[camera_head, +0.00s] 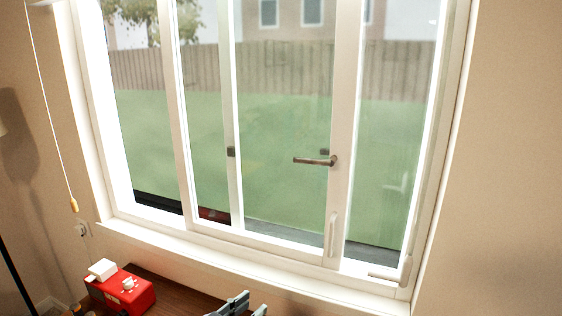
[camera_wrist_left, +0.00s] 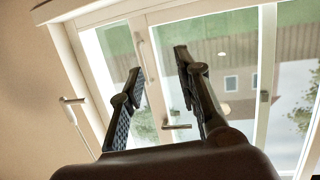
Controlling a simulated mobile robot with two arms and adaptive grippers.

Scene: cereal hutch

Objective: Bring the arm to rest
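My left gripper (camera_head: 240,303) shows at the bottom edge of the head view, in front of the window sill and over the brown wooden surface. Only its grey fingertips are in the picture there. In the left wrist view my left gripper (camera_wrist_left: 158,65) has its two dark fingers spread apart, with nothing between them but the window behind. My right gripper is in neither view.
A window (camera_head: 285,190) with a white frame and metal handle (camera_head: 315,161) fills the back. A red object with white parts (camera_head: 122,290) stands on the brown wooden surface (camera_head: 185,297) at lower left. A cord (camera_head: 45,110) hangs at left.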

